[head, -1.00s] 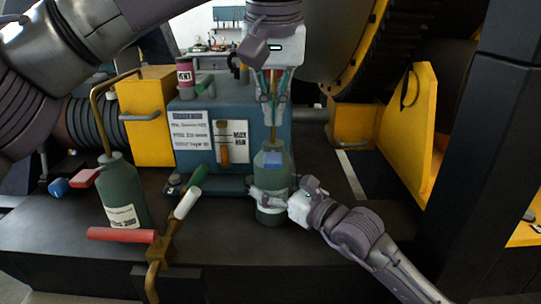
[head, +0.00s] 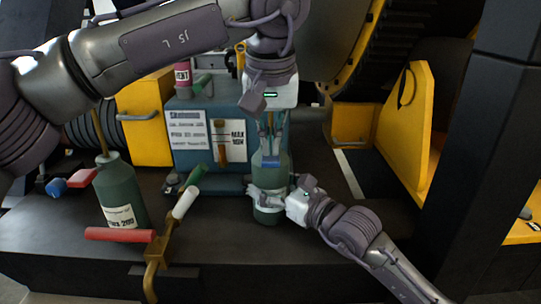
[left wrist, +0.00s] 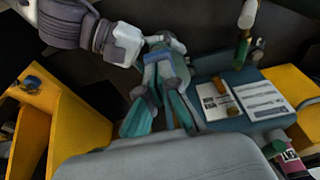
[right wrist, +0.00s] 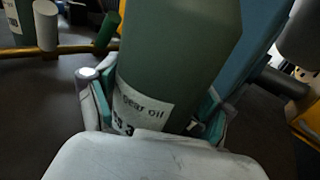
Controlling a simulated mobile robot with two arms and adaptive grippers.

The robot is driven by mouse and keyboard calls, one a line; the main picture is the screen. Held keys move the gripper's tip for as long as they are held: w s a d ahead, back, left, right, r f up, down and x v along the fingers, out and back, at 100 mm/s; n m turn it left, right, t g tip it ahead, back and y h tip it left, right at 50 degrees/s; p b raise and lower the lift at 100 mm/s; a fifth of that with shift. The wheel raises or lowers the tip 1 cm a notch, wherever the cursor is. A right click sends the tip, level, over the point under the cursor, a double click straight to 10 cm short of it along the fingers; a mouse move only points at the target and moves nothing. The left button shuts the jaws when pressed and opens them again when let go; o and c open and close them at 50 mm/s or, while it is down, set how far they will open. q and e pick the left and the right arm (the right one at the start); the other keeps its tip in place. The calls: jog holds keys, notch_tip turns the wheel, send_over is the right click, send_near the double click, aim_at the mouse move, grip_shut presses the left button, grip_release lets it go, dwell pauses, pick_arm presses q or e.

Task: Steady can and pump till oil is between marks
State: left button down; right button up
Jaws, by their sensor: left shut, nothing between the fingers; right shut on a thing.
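The green oil can (head: 268,216) stands upright on the dark deck in front of the blue housing. My right gripper (head: 268,197) is shut around its lower body. The right wrist view shows the can (right wrist: 175,55) between the fingers, with a "Gear oil" label. My left gripper (head: 271,130) is shut and empty, pointing down at the can's top. The pump rod is hidden behind its fingers. The gauge plate (head: 236,150) on the blue housing carries MAX and MIN marks beside an amber tube. It also shows in the left wrist view (left wrist: 222,98). I cannot read the oil level.
A brass valve with red (head: 120,235) and white handles stands in front. A yellow bracket (head: 410,130) rises at the right.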

pick_arm(q)
jog(key=shift+f, duration=0.35)
jog(key=shift+a+f, duration=0.15)
jog(key=shift+f, duration=1.65)
jog(key=shift+s+r, duration=0.5)
jog(key=shift+s, duration=1)
send_near(270, 161)
jog(key=s+r, duration=0.2)
jog(key=s, duration=0.1)
jog(key=shift+s+r, duration=0.15)
jog(key=shift+r, duration=0.1)
